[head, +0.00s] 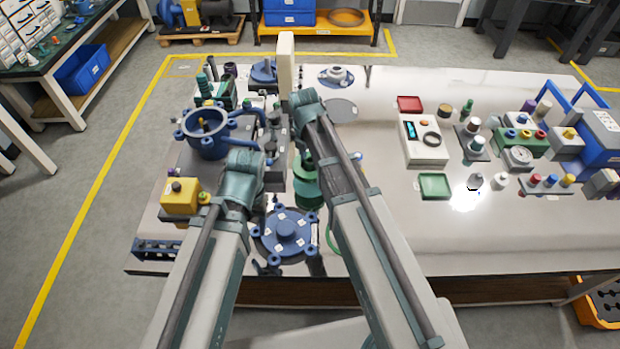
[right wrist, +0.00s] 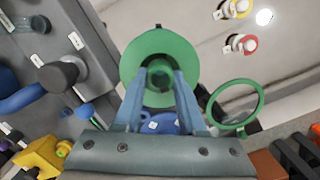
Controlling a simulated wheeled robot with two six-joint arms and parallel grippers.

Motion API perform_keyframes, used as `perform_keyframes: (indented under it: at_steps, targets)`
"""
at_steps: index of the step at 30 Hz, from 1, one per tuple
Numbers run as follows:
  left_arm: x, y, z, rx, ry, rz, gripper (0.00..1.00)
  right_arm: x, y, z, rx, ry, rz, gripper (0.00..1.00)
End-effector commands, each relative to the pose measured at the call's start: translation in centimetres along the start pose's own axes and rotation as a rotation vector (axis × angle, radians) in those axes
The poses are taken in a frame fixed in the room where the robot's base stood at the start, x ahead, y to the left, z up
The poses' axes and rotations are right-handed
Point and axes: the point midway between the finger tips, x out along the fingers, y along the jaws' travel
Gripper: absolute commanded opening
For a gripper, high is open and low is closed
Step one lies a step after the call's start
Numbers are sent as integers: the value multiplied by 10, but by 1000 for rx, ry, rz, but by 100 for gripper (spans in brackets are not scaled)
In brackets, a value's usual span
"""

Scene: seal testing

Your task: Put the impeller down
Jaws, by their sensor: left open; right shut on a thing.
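The green impeller (right wrist: 135,65) is between the fingers of my right gripper (right wrist: 160,80) in the right wrist view, its round face towards the camera. In the head view, the stepped green impeller (head: 307,190) shows partly behind my right arm, which hides most of that gripper. A blue round cover (head: 285,232) lies on the table below it, and part of it shows between the fingers in the wrist view (right wrist: 165,122). My left gripper (head: 246,162) is left of the impeller, open and apart from it; its fingertips are hard to make out.
A blue pump housing (head: 207,135) and a yellow box (head: 181,196) stand at the left of the table (head: 480,225). A green ring (right wrist: 237,104) lies right of the impeller in the wrist view. A green tray (head: 434,186) and a tester (head: 424,140) are right; table between is clear.

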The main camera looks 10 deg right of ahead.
Motion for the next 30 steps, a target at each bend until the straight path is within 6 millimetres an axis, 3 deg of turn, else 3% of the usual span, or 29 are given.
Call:
perform_keyframes:
  at_steps: [1,4,13,22,30]
  targets:
    - [17,2,-1,0,0,0,56,17,0,-2,0,0,0,0]
    - [28,3,-2,0,0,0,56,28,0,-3,1,0,0,0]
    - [32,3,-2,0,0,0,56,32,0,-4,1,0,0,0]
    - [66,6,-4,0,0,0,56,66,0,-8,1,0,0,0]
    - [64,6,-4,0,0,0,56,64,0,-8,1,0,0,0]
